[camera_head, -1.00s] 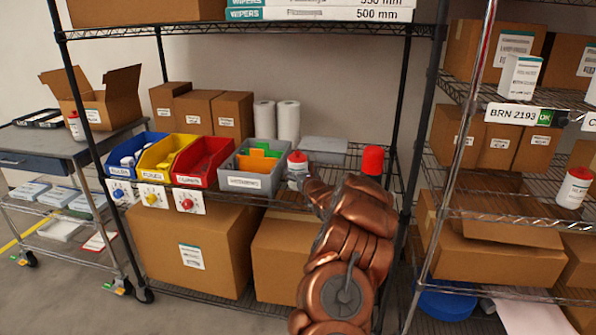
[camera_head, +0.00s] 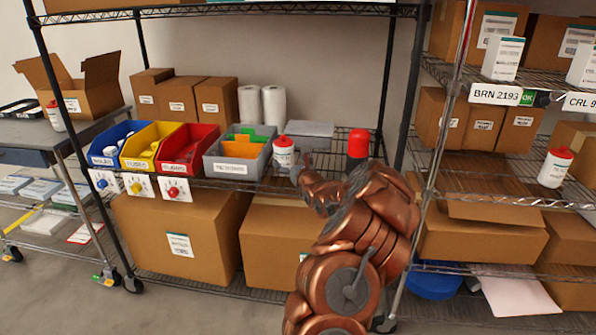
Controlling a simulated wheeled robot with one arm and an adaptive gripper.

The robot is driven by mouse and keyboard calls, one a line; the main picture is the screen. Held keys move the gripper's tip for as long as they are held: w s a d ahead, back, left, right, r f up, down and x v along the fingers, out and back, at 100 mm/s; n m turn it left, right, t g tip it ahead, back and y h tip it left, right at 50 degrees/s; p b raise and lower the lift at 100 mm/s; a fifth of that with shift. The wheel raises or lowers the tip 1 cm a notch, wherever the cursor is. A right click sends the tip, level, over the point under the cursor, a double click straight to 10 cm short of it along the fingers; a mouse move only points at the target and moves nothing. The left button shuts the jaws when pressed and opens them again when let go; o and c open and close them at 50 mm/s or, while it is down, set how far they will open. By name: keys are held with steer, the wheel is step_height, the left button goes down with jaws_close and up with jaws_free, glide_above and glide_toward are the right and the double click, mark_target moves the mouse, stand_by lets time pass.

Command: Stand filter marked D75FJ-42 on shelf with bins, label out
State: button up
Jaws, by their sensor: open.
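A white filter canister with a red top (camera_head: 284,153) stands upright on the shelf with bins (camera_head: 225,186), just right of the grey bin. A label faces out, but its mark is too small to read. My gripper (camera_head: 301,172) is open at the canister's lower right, close to it. Whether they touch I cannot tell. My copper arm covers part of the shelf to the right.
Blue, yellow, red and grey bins (camera_head: 212,160) line the shelf's left. A red-capped item (camera_head: 358,145) stands behind my arm. A grey flat stack (camera_head: 310,129) lies behind the canister. Another red-topped white canister (camera_head: 555,168) stands on the right rack.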

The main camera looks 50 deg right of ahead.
steer(key=shift+v, duration=3.1)
